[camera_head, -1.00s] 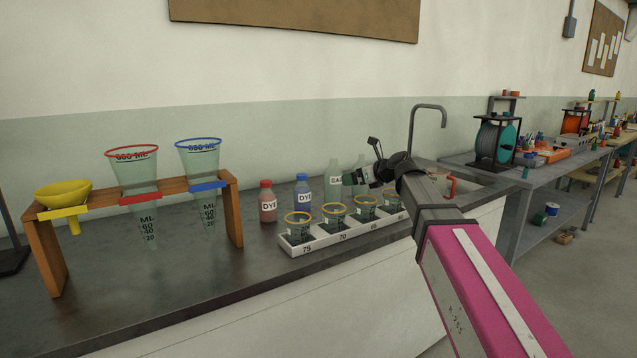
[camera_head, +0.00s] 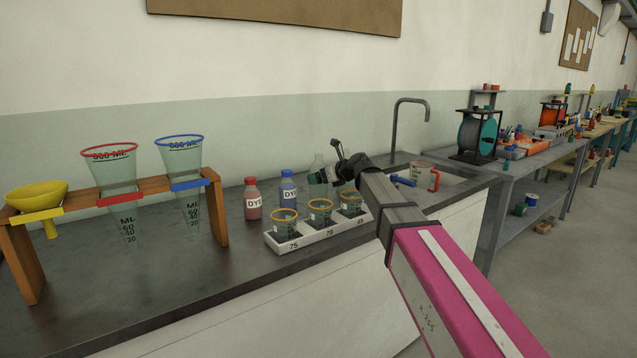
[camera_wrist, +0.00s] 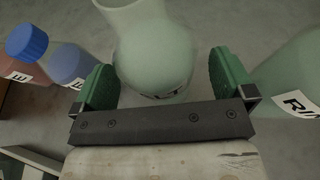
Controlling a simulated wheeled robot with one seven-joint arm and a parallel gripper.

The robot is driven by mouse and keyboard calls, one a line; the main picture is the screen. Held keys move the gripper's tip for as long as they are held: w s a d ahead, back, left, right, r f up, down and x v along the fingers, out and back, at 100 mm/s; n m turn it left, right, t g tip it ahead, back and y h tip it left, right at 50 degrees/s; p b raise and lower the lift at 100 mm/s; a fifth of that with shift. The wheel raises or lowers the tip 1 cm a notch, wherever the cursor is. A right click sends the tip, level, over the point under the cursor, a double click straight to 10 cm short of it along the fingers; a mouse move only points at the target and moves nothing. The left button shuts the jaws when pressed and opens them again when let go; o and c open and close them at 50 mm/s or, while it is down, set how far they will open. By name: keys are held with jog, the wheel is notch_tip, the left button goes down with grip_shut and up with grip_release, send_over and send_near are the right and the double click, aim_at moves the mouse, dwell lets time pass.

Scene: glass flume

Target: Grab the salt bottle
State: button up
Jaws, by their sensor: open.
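The salt bottle (camera_head: 318,164) is pale green and stands upright on the dark counter. My gripper (camera_head: 327,176) covers part of it in the head view. In the wrist view the salt bottle (camera_wrist: 155,52) stands between the two green finger pads of my gripper (camera_wrist: 163,76), its label partly hidden by the gripper's dark bar. The fingers are open, one on each side of the bottle. Whether either pad touches it I cannot tell.
A similar pale bottle (camera_wrist: 293,72) with a partly visible "RIN" label stands close right. Red (camera_head: 253,200) and blue (camera_head: 288,188) dye bottles stand left. A white cup tray (camera_head: 318,236) lies in front. A funnel rack (camera_head: 218,215) stands farther left, a red-handled jug (camera_head: 424,177) right.

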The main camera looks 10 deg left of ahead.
jog(key=shift+x, duration=0.75)
jog(key=c, duration=1)
jog(key=shift+c, duration=0.2)
jog(key=shift+r, duration=0.15)
